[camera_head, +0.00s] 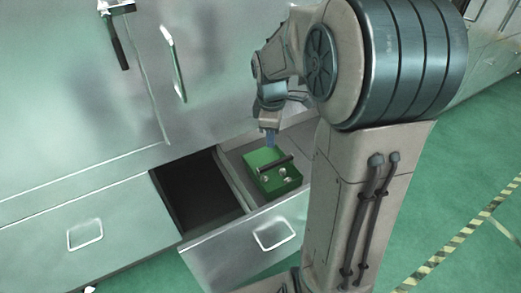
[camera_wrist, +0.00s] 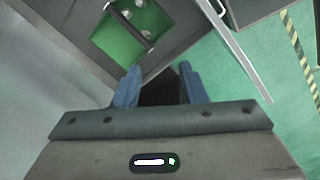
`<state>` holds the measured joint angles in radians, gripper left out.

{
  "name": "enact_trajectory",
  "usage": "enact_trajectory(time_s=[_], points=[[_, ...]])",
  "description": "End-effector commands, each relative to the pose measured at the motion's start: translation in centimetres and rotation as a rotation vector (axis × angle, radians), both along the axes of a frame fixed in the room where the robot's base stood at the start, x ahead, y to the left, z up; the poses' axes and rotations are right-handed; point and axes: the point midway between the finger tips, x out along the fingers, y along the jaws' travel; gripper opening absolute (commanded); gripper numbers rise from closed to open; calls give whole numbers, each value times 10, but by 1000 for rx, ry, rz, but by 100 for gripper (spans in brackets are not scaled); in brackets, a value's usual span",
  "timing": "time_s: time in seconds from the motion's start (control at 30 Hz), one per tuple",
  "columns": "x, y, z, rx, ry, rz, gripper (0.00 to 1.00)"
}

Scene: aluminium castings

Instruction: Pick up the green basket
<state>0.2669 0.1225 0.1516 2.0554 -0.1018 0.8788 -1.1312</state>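The green basket (camera_head: 262,158) sits inside an open drawer, with a dark bar handle across it and several small light round things in it. In the wrist view the green basket (camera_wrist: 112,42) is at the upper left, ahead of the fingertips. My gripper (camera_head: 271,137) is above the drawer, near the basket's far side in the head view. In the wrist view my gripper's two blue fingers (camera_wrist: 158,78) stand apart with nothing between them. The fingers do not touch the basket's handle.
The open drawer (camera_head: 232,258) has a divider and an empty dark compartment left of the basket. Cabinet fronts with handles (camera_head: 173,62) rise behind it. Green floor (camera_head: 440,205) with a striped yellow-black line lies at the right.

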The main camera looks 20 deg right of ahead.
Motion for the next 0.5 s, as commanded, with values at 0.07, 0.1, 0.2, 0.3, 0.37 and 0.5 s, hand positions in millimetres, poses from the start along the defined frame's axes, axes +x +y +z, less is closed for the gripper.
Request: enact_trajectory(time_s=[0.07,0.1,0.2,0.3,0.37,0.5], points=[[24,-13,-30,3,38,146,38],[34,-19,-41,4,50,223,38],[55,-33,-68,13,76,393,38],[71,-44,-90,25,91,528,38],[77,-49,-100,30,96,588,38],[85,-56,-114,39,102,671,38]])
